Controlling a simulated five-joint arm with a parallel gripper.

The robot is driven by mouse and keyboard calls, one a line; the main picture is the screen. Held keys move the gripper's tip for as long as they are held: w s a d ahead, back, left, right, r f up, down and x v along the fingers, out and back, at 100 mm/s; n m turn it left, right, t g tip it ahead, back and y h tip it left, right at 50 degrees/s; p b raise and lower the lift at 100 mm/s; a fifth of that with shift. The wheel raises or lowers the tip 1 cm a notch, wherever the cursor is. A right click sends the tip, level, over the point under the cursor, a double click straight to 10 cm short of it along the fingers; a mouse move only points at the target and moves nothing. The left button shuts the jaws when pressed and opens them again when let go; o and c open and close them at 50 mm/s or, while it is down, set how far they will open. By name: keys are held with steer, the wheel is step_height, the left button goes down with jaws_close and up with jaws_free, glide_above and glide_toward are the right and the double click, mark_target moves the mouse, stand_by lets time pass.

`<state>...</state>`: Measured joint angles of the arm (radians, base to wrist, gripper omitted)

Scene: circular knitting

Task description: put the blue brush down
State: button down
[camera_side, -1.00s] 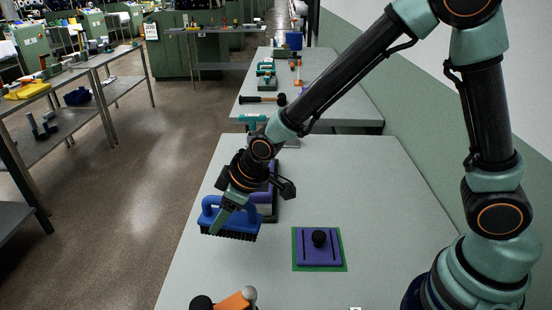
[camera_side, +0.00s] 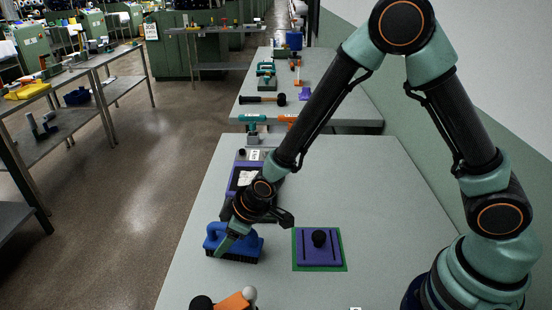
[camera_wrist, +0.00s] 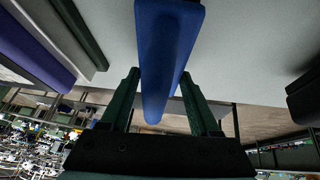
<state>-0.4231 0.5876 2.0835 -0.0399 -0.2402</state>
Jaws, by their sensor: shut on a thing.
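The blue brush (camera_side: 246,245) has a blue handle and dark bristles pointing down. It is at the left part of the grey table (camera_side: 370,195) in the side view, low over or on the tabletop; I cannot tell whether the bristles touch. My gripper (camera_side: 226,243) is shut on its handle from above. In the wrist view the blue brush (camera_wrist: 168,50) runs between the two green fingers of my gripper (camera_wrist: 160,85). The fingers hide part of the handle.
An orange-and-black tool (camera_side: 238,300) lies at the front edge. A purple-edged dark tray (camera_side: 240,178) is behind my gripper. The table's right side is clear.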

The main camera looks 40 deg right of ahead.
steer(key=shift+c, duration=0.6)
jaws_free()
steer(key=shift+f, duration=0.1)
steer(key=shift+s+d+r, duration=0.1)
steer(key=shift+s+r, duration=0.1)
steer(key=shift+r, duration=0.45)
steer(key=v, duration=1.1)
steer(key=s+d+r+m+h, duration=0.1)
steer(key=s+d+r+m, duration=0.2)
steer(key=d+r, duration=0.3)
steer(key=s+d+r+m+h, duration=0.1)
steer(key=s+d+r+m, duration=0.3)
steer(key=d, duration=0.6)
step_height(320, 180, up, 2)
steer(key=shift+s+d+r+m, duration=0.1)
steer(key=shift+s+d+m, duration=0.25)
steer(key=shift+s, duration=0.55)
